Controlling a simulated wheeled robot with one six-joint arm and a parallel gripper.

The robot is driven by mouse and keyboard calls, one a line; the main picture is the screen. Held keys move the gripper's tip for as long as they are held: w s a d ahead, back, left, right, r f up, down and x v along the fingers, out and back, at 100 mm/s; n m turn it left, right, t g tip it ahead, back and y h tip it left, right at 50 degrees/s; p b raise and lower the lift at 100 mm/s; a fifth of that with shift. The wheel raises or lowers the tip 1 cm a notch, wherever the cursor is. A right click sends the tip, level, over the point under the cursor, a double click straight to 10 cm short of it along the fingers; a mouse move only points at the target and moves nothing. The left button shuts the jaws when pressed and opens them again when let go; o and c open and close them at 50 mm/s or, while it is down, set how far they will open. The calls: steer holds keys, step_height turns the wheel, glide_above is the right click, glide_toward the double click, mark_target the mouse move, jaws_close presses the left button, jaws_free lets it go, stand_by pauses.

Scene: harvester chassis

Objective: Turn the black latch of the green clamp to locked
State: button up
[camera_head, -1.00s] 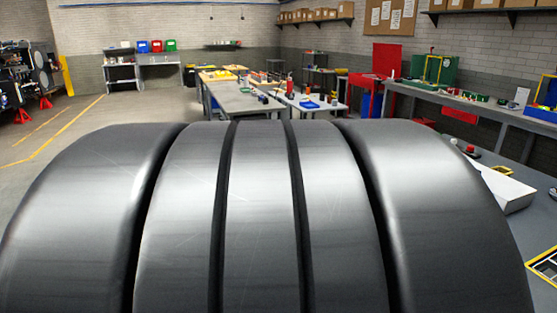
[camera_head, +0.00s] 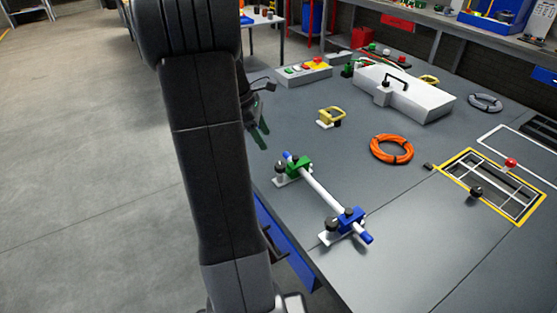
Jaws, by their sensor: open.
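The green clamp (camera_head: 298,166) sits on a small white plate near the table's left edge. It is around the far end of a white bar with blue ends (camera_head: 322,192). A black knob-like part (camera_head: 280,168), which looks like its latch, stands beside it at the left. I cannot tell which way it is turned. My gripper (camera_head: 260,125) is partly hidden behind my dark arm. It is open, just beyond the green clamp and apart from it, over the table's left edge.
A blue clamp (camera_head: 350,219) with a black knob (camera_head: 332,225) holds the bar's near end. A yellow handle (camera_head: 330,117), an orange cable coil (camera_head: 391,149), a white box (camera_head: 405,97) and a button panel (camera_head: 302,71) stand beyond. The near tabletop right of the bar is clear.

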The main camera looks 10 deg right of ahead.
mark_target(280, 164)
steer(key=x, duration=1.1)
steer(key=c, duration=1)
steer(key=shift+o, duration=0.2)
steer(key=shift+m+p, duration=0.35)
steer(key=shift+m, duration=0.05)
steer(key=m, duration=0.1)
steer(key=m+g+p, duration=0.1)
steer(key=shift+w+r+m+y, duration=0.1)
steer(key=shift+w+m+y, duration=0.05)
steer(key=shift+m+y, duration=0.25)
steer(key=m+g+p, duration=0.1)
steer(key=m, duration=0.2)
steer(key=shift+w+d+m+y, duration=0.1)
steer(key=shift+d+m+y, duration=0.05)
steer(key=shift+m+y, duration=0.25)
steer(key=m+y, duration=0.1)
steer(key=m, duration=0.2)
steer(key=m+g+y, duration=0.1)
steer(key=m, duration=0.2)
steer(key=shift+w+d+p, duration=0.1)
steer(key=shift+d+p, duration=0.1)
steer(key=shift+p, duration=0.2)
steer(key=shift+m, duration=0.3)
